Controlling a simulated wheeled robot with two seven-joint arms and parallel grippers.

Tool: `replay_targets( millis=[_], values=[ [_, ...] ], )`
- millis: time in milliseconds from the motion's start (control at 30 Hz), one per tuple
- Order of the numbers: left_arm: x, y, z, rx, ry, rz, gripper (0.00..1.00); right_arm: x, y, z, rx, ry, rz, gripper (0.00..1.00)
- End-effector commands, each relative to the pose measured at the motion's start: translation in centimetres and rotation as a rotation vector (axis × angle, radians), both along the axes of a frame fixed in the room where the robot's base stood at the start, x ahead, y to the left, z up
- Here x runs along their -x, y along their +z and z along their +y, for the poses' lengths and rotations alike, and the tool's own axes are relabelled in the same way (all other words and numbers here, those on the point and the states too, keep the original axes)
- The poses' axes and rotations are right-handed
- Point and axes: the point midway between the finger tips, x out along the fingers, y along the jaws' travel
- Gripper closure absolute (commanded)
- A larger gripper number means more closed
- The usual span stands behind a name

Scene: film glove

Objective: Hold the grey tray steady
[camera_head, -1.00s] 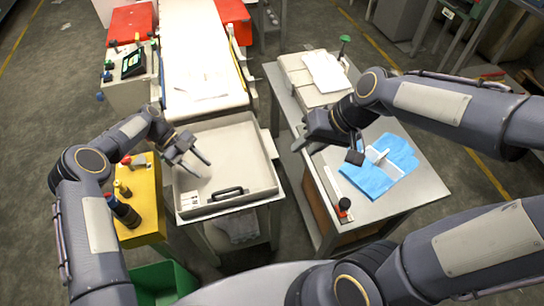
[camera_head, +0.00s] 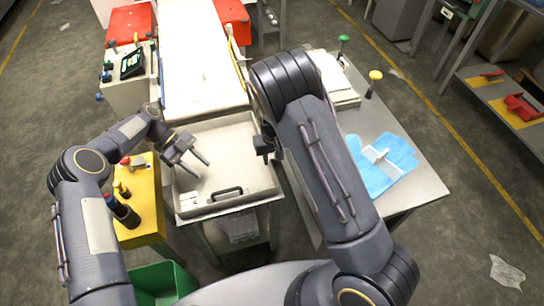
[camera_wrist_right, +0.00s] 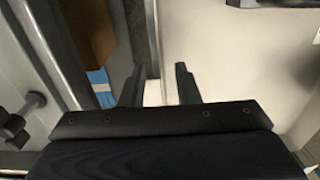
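The grey tray (camera_head: 246,188) is shallow, with a black handle (camera_head: 226,191) at its near side, and it rests on a stand. My left gripper (camera_head: 198,164) is over the tray's left part with its two fingers apart and nothing between them; contact with the tray cannot be told. My right gripper (camera_head: 265,149) is at the tray's right edge, mostly hidden behind its own arm in the head view. In the right wrist view its fingers (camera_wrist_right: 158,86) are apart, with a pale upright edge, seemingly the tray's right wall (camera_wrist_right: 160,45), showing between them.
A side table (camera_head: 410,190) on the right bears blue gloves (camera_head: 372,170), a stack of white sheets (camera_head: 335,78) and two knobbed posts. A yellow box (camera_head: 150,205) with knobs stands left of the tray. The white conveyor (camera_head: 200,55) runs behind it.

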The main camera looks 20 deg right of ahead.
Motion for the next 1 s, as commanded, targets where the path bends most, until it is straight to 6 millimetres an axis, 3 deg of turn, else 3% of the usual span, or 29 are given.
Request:
replay_targets(
  millis=[533, 933, 1000],
  values=[
    [0.0, 0.0, 0.0, 0.0, 0.0, 0.0, 0.64, 0.0, -7.1, 0.0, 0.007, 0.004, 0.003, 0.71],
    [0.0, 0.0, 0.0, 0.0, 0.0, 0.0, 0.64, 0.0, -8.0, 0.0, 0.006, 0.004, 0.002, 0.71],
    [0.0, 0.0, 0.0, 0.0, 0.0, 0.0, 0.64, 0.0, -8.0, 0.0, 0.006, 0.004, 0.002, 0.77]
  ],
)
